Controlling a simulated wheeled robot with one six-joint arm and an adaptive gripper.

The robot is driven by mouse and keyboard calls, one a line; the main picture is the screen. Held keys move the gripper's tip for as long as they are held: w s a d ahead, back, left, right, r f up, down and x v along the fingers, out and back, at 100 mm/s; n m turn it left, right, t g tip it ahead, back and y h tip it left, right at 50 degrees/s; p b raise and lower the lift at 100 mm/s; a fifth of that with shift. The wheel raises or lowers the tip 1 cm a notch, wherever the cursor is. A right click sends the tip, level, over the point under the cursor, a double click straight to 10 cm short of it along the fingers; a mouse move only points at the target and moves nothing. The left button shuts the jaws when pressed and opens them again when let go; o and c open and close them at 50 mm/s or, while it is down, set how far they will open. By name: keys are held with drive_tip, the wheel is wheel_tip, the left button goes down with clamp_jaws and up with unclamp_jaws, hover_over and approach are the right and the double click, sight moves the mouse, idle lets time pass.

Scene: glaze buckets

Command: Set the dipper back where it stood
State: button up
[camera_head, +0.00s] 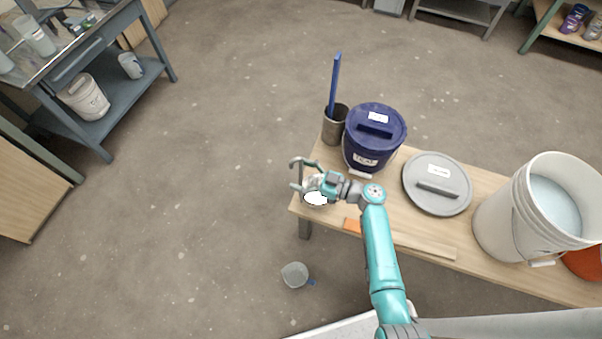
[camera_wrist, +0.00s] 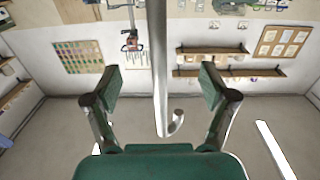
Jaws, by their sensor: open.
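The dipper's grey handle (camera_wrist: 158,45) runs between the two fingers in the wrist view and ends in a small hook. My gripper (camera_wrist: 159,84) is open, with a gap between each finger and the handle. In the head view, my gripper (camera_head: 297,175) is over the left end of the wooden table (camera_head: 430,228). A round grey vessel with white inside (camera_head: 316,198) shows just below it, partly hidden by my gripper. I cannot tell for sure whether this is the dipper's cup.
A dark blue lidded bucket (camera_head: 374,135) and a grey pot (camera_head: 335,126) with a blue stick stand behind my gripper. A grey lid (camera_head: 437,184) and a large white bucket (camera_head: 540,208) are to the right. A small grey container (camera_head: 295,274) is on the floor.

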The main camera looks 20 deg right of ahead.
drive_tip(key=shift+d, duration=0.1)
drive_tip(key=shift+s+d, duration=0.15)
idle(0.3)
drive_tip(key=v, duration=1.4)
idle(1.3)
drive_tip(key=shift+s+d, duration=0.15)
drive_tip(key=shift+d, duration=0.05)
idle(0.5)
